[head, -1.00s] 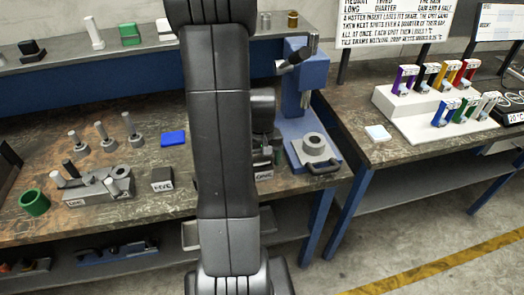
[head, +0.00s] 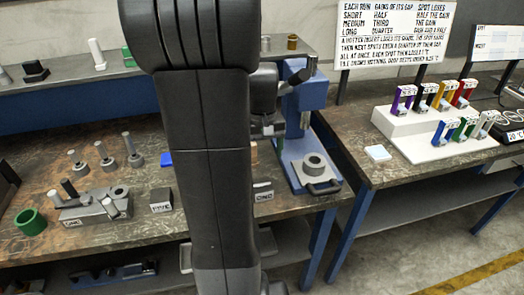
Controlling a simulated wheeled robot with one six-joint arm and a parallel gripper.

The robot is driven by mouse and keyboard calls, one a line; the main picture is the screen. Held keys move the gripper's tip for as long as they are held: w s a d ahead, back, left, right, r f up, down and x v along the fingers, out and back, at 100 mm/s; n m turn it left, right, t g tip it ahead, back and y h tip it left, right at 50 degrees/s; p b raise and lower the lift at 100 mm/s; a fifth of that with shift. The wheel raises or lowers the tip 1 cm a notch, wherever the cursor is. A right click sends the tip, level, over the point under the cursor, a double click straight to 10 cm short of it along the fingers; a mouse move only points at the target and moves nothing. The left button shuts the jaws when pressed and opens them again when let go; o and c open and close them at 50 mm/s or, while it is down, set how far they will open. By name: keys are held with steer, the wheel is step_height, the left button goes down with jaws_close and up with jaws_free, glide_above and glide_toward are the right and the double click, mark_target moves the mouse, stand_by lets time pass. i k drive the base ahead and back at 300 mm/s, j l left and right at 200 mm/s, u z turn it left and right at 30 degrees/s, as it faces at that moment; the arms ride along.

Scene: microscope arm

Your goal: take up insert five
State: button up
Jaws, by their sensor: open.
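Which of these, if any, is insert five I cannot tell. My gripper (head: 270,128) shows only in part, right of my upright arm and in front of the blue press. It is open, with nothing seen in it, above the worktop and well to the right of the FIVE block.
My arm hides the worktop's middle. The blue press (head: 304,105) stands at right, with a grey ring (head: 314,163) on its base. Several grey pegs (head: 103,156) stand behind the fixture. A green ring (head: 30,222) lies at left. Coloured clips stand on a white stepped rack (head: 402,125).

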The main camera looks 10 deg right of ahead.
mark_target(162, 199)
steer(key=j+u, duration=0.55)
steer(key=u, duration=0.2)
steer(key=i+j+u, duration=0.15)
steer(key=u, duration=0.2)
steer(key=j, duration=0.1)
